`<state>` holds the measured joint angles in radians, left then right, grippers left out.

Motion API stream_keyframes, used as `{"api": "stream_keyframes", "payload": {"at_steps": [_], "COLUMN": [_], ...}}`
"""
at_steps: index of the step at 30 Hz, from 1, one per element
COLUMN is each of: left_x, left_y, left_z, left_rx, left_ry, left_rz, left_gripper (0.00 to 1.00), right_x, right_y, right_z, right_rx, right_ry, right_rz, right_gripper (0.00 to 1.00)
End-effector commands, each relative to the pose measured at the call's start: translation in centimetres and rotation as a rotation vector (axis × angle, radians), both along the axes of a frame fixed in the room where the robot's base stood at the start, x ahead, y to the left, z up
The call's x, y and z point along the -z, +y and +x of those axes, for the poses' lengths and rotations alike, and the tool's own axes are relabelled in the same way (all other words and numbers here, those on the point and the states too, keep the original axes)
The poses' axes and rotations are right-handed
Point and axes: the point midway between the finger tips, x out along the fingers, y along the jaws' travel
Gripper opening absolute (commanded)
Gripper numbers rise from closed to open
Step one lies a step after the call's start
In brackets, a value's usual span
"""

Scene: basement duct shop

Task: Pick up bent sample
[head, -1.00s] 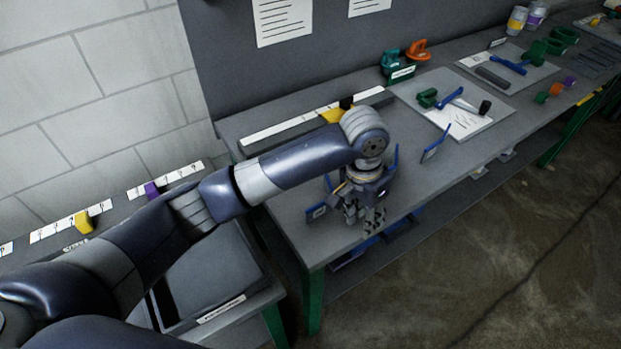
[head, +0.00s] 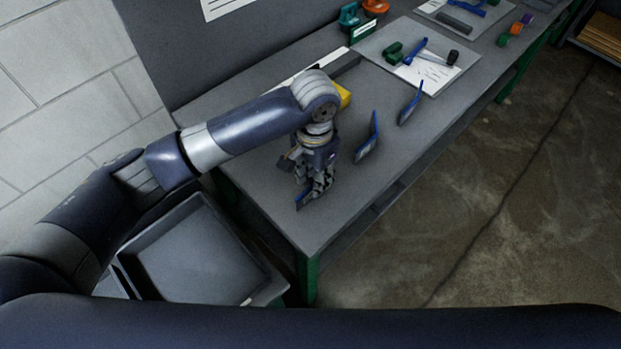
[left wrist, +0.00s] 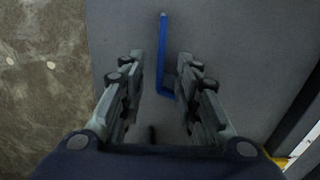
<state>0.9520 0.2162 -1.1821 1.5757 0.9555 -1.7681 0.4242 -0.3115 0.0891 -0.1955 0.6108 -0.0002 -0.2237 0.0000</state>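A blue bent sample (head: 302,202) stands near the left end of the bench, largely hidden behind my left gripper (head: 317,184). In the left wrist view the sample (left wrist: 163,45) shows as a thin blue L, a long leg with a short foot. It lies in the gap between the two fingers of my left gripper (left wrist: 162,72), which is open with clear space on both sides. Two more blue bent pieces, a nearer one (head: 368,138) and a farther one (head: 411,104), stand to the right on the bench. My right gripper is not in view.
The grey bench (head: 290,225) is bare around its near corner. A grey tray (head: 205,255) sits lower left. A yellow block (head: 344,95) is behind my wrist. A board with a sheet and tools (head: 395,72) lies farther along. Concrete floor (head: 470,190) is open at right.

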Motion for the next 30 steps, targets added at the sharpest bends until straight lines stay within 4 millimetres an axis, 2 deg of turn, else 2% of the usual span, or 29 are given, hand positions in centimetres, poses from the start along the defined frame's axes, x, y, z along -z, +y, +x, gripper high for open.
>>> {"api": "stream_keyframes", "payload": {"at_steps": [6, 9, 18, 19, 22, 23, 30], "left_x": [2.9, 4.3, 5.0, 5.0, 5.0, 5.0, 4.9], "left_y": [0.2, 0.1, 0.1, 0.1, 0.1, 0.1, 0.1], "left_z": [-0.1, -0.1, -0.1, -0.1, -0.1, -0.1, 0.0], "left_rx": [-0.001, -0.001, 0.001, 0.001, 0.001, 0.001, 0.001], "left_ry": [0.004, 0.002, 0.0, 0.0, 0.0, 0.0, -0.001], "left_rz": [0.003, 0.002, 0.0, 0.0, 0.0, 0.0, -0.001], "left_gripper": [0.3, 0.3, 0.3, 0.25, 0.03, 0.0, 0.0], "right_x": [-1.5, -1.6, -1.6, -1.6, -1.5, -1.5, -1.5], "right_y": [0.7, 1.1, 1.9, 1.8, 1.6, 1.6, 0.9], "right_z": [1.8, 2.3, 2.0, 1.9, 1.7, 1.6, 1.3], "right_rx": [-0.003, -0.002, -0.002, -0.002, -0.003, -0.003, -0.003], "right_ry": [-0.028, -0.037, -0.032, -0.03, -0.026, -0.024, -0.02], "right_rz": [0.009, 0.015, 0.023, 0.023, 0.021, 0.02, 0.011], "right_gripper": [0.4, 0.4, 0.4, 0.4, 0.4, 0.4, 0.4]}}
